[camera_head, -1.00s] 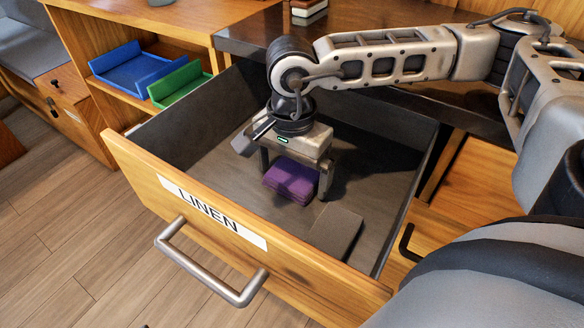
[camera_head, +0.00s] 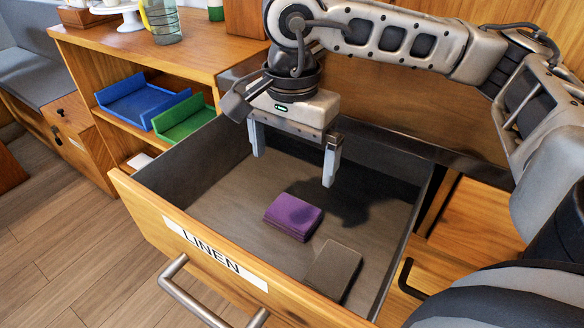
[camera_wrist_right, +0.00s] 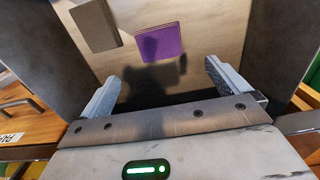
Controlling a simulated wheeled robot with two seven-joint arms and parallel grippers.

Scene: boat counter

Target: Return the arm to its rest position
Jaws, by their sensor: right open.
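My right gripper (camera_head: 293,168) is open and empty above the open drawer. Its two fingers point down with a wide gap between them; they also show in the right wrist view (camera_wrist_right: 162,85). A folded purple cloth (camera_head: 293,216) lies on the drawer floor, below the fingers and apart from them. It also shows in the right wrist view (camera_wrist_right: 160,42). My left gripper is not in view.
The drawer (camera_head: 150,205) labelled LINEN is pulled out, with a metal handle (camera_head: 190,300). A grey-brown folded item (camera_head: 333,268) lies beside the purple cloth. Blue (camera_head: 135,100) and green (camera_head: 184,118) trays sit on a shelf at left. A glass jug (camera_head: 163,22) stands on the counter.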

